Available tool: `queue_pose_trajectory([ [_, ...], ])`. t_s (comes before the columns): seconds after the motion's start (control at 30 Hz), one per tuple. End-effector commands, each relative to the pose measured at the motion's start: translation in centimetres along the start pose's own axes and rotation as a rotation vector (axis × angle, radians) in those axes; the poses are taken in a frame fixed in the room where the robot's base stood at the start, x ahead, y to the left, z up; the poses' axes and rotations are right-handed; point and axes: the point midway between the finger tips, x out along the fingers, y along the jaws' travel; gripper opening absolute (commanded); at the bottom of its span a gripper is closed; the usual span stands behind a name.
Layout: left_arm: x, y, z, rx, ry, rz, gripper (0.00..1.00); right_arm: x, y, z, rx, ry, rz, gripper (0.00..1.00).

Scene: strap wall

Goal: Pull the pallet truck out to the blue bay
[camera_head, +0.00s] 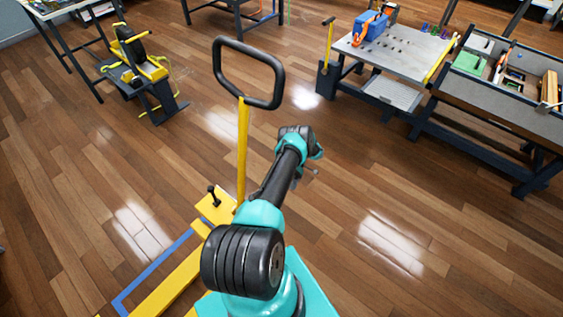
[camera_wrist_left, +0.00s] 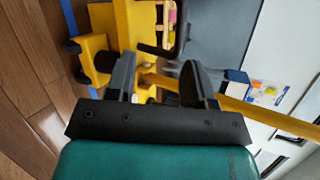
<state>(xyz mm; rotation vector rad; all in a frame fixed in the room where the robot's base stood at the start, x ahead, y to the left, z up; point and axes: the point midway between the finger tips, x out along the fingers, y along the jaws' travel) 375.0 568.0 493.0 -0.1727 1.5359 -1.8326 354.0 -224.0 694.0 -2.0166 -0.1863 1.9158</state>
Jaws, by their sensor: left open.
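The pallet truck's yellow body (camera_head: 215,207) and fork (camera_head: 168,287) show at the lower left of the head view. Its yellow shaft (camera_head: 242,150) rises to a black loop handle (camera_head: 217,65). Blue floor lines (camera_head: 150,273) run beside the fork; whether they mark the blue bay I cannot tell. My left gripper (camera_head: 308,175) is right of the shaft and below the loop, apart from it. In the left wrist view its fingers (camera_wrist_left: 158,82) are open and empty, with yellow truck parts (camera_wrist_left: 122,25) and a yellow bar (camera_wrist_left: 250,112) beyond them. My right gripper is out of view.
A workbench with a blue box (camera_head: 370,25) and a bench with trays (camera_head: 500,75) stand at the upper right. A black and yellow stand (camera_head: 140,70) is at the upper left. The wooden floor at the right (camera_head: 450,240) is clear.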

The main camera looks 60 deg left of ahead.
Motion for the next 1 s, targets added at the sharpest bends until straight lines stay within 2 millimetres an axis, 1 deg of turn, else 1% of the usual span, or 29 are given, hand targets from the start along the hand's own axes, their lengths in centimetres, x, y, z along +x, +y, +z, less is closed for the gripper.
queue_pose_trajectory([
  [0.03, 0.1, 0.3, 1.8, 0.068, 0.023, 0.033, 0.48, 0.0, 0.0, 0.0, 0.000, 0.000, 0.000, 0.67],
  [0.07, 0.2, 0.7, 2.8, 0.114, 0.036, 0.058, 0.48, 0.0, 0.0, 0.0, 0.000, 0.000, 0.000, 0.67],
  [0.1, 0.5, 1.0, 4.2, 0.179, 0.055, 0.091, 0.48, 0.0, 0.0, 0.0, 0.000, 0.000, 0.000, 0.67],
  [0.23, 1.5, 1.7, 8.7, 0.385, 0.121, 0.194, 0.48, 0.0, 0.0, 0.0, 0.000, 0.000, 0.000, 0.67],
  [0.37, 2.8, 1.6, 13.1, 0.587, 0.197, 0.291, 0.48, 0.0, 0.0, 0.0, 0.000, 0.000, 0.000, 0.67],
  [0.4, 3.3, 1.4, 14.4, 0.648, 0.222, 0.319, 0.48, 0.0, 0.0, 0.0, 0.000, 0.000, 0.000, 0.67],
  [0.47, 4.0, 1.0, 16.4, 0.739, 0.260, 0.360, 0.48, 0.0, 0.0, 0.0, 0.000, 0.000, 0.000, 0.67],
  [0.6, 6.0, -0.7, 20.7, 0.947, 0.361, 0.449, 0.48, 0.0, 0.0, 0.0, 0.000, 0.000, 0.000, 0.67],
  [0.77, 8.3, -3.6, 24.9, 1.172, 0.493, 0.542, 0.48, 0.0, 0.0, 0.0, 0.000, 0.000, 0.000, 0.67],
  [0.9, 10.5, -7.0, 27.9, 1.361, 0.625, 0.610, 0.48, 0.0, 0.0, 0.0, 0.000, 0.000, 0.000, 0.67],
  [0.97, 11.4, -8.7, 29.0, 1.438, 0.687, 0.637, 0.48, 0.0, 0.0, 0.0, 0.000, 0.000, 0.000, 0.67],
  [1.0, 12.0, -9.9, 29.6, 1.487, 0.731, 0.655, 0.48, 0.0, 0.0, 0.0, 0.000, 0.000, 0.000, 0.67],
])
